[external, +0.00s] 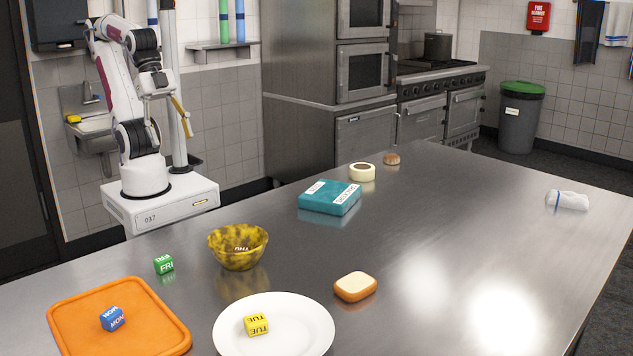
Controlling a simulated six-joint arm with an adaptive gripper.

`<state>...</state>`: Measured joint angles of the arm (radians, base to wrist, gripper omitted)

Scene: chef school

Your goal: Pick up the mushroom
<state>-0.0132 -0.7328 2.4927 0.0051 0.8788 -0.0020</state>
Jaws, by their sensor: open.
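A small brown domed object (391,158) lies on the far part of the steel table; it may be the mushroom, but it is too small to tell for sure. No other thing in view looks more like a mushroom. My gripper (182,117) is raised at the back left, behind the table and beyond its edge. It is open, appears empty and is far from the brown object.
Beside the brown object are a round tape-like roll (362,173) and a teal box (330,197). Nearer are a yellow bowl (238,254), bread (355,287), a white plate (311,326), an orange board (70,318) and a green cube (164,264).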

